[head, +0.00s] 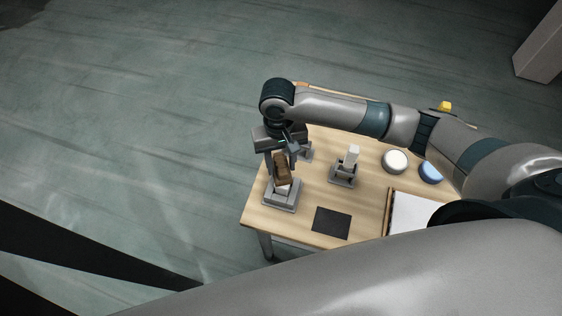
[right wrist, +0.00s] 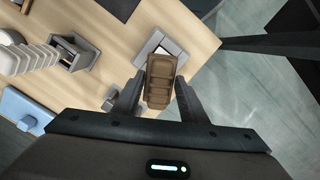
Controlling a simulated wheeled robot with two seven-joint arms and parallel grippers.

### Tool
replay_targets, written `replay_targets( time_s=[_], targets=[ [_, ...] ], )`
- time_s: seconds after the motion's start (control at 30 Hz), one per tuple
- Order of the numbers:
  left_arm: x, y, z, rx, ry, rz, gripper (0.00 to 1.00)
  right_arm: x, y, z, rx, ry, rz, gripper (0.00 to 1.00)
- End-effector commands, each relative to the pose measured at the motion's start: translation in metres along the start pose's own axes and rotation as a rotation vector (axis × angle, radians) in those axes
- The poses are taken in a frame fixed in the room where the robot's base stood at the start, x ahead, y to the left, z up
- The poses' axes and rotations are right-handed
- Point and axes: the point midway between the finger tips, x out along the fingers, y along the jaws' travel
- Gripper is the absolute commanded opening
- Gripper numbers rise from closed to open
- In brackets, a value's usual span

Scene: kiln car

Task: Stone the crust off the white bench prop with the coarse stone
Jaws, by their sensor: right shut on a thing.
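My right gripper (head: 281,170) is shut on a brown block (head: 282,168), which looks like the coarse stone. The block (right wrist: 160,82) also shows between the fingers (right wrist: 159,92) in the right wrist view, with shallow hollows in its face. It is over a grey stand (head: 281,206) at the table's left front corner, with a white piece (head: 281,188) just below it. I cannot tell whether they touch. A second white prop (head: 352,155) stands upright in another grey holder (head: 342,179) to the right. Which one is the bench prop is unclear, and I see no crust.
The wooden table (head: 315,190) also bears a dark square mat (head: 332,222), a white round dish (head: 395,161), a blue round thing (head: 430,172) and a white sheet or tray (head: 412,213). My right arm spans the table's back side.

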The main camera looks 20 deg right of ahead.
Motion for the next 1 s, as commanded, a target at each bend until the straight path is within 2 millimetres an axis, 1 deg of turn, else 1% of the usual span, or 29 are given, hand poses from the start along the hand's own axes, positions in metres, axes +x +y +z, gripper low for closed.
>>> replay_targets(
  time_s=[0.7, 0.87, 1.0],
  targets=[
    [0.000, 0.000, 0.000, 0.000, 0.000, 0.000, 0.31, 0.004, 0.000, 0.000, 0.000, 0.000, -0.001, 0.06],
    [0.000, 0.000, 0.000, 0.000, 0.000, 0.000, 0.31, 0.005, 0.000, 0.006, 0.000, -0.001, 0.000, 0.06],
    [0.000, 0.000, 0.000, 0.000, 0.000, 0.000, 0.31, 0.006, 0.000, 0.017, -0.002, -0.001, 0.000, 0.06]
  ],
)
